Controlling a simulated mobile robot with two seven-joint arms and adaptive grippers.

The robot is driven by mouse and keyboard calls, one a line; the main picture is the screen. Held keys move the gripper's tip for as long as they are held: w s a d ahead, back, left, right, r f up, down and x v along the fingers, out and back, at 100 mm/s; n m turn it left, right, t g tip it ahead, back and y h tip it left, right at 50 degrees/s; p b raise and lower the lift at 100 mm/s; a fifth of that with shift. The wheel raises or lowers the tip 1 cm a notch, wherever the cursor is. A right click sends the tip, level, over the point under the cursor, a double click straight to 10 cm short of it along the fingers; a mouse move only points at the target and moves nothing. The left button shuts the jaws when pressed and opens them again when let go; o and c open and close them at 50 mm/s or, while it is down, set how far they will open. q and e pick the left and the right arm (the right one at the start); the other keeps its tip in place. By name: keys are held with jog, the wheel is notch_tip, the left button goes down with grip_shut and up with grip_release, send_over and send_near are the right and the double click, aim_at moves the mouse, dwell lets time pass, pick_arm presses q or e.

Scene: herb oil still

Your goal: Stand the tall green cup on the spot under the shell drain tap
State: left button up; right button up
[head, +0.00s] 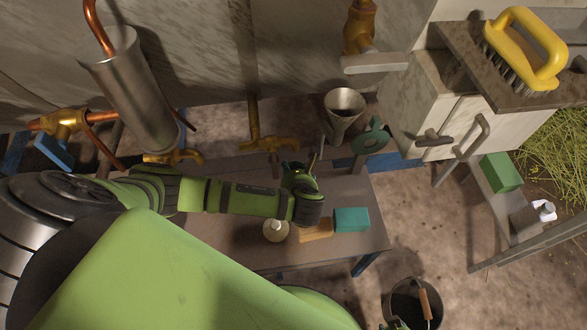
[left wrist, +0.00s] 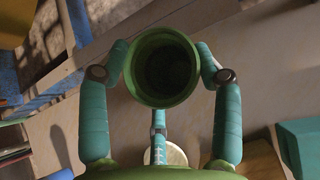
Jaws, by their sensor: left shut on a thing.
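The tall green cup (left wrist: 162,98) is between the fingers of my left gripper (left wrist: 163,66), its dark, empty-looking mouth facing the wrist camera. In the head view my left gripper (head: 300,172) holds it over the back part of the small table; the arm partly hides it. I cannot tell how far the cup's base is above the table. A brass tap (head: 178,156) is at the foot of the steel shell (head: 130,90), left of the gripper. The spot under it is hidden behind my arm.
A second brass tap (head: 267,141) and a steel funnel (head: 344,108) are behind the gripper. A round pale vessel (head: 275,230), an orange block (head: 316,231) and a teal block (head: 351,220) stand on the table (head: 335,252). A bucket (head: 405,306) stands on the floor.

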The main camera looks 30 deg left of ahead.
pick_arm(q)
jog(key=shift+w+a+f, duration=0.25)
jog(key=shift+w+f, duration=0.05)
jog(key=shift+f, duration=0.3)
jog(key=shift+w, duration=0.1)
pick_arm(e)
jog(key=shift+s+a+r, duration=0.1)
pick_arm(q)
jog(key=shift+f, duration=0.2)
jog(key=o, duration=1.2)
jog(key=shift+o, duration=0.2)
jog(key=shift+r, duration=0.15)
jog(key=p+v, duration=0.3)
jog(key=v, duration=0.9)
jog(key=shift+p, duration=0.3)
pick_arm(e)
jog(key=shift+w+d+t, duration=0.5)
jog(key=shift+d+t, duration=0.05)
jog(key=shift+t, duration=0.25)
